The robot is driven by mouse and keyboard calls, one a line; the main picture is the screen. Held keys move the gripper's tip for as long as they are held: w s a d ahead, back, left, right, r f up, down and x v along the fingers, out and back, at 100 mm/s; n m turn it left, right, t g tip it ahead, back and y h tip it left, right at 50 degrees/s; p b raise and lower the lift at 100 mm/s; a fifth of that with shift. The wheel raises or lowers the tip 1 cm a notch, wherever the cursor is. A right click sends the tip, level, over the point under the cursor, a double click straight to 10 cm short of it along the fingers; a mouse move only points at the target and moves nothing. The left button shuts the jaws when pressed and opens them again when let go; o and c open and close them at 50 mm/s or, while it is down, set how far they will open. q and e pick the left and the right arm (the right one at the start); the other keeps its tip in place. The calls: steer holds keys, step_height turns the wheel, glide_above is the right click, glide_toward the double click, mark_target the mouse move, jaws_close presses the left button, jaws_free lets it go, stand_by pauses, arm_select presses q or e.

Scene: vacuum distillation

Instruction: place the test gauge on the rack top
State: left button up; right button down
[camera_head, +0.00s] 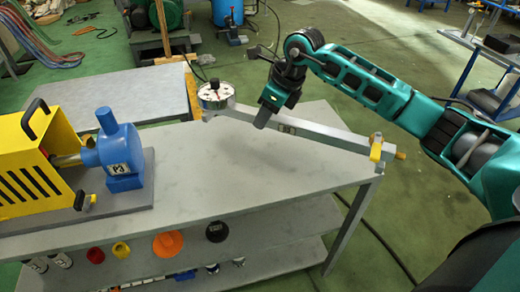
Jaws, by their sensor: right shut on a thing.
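A round silver gauge (216,96) with a pale dial and a black knob on top is at the far edge of the grey rack top (215,160). A long grey bar (325,138) with a small label runs from beside the gauge to the right. My right gripper (263,120) points down across this bar, just right of the gauge, and is shut on it. Its fingertips are partly hidden. I cannot tell whether the bar touches the rack top or is firmly joined to the gauge. My left gripper is out of view.
A yellow fitting (376,148) is at the bar's right end. A blue pump marked P3 (121,160) and a yellow slotted housing (35,165) stand at the left. The middle of the top is clear. A lower shelf (265,238) holds several small items.

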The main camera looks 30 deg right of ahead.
steer(key=w+d+r+m+h, duration=0.3)
steer(key=r+m, duration=0.1)
steer(key=m, duration=0.5)
step_height(320, 180, up, 4)
steer(key=m+g+h+b, duration=0.1)
steer(key=m+h, duration=0.3)
steer(key=m, duration=0.6)
glide_above(276, 146)
step_height(276, 146, down, 20)
steer(key=shift+w+r, duration=0.1)
steer(key=shift+r, duration=0.1)
steer(key=c, duration=0.7)
jaws_free()
steer(key=shift+r, duration=0.1)
steer(key=v, duration=1.1)
steer(key=shift+r, duration=0.5)
steer(key=shift+g, duration=0.3)
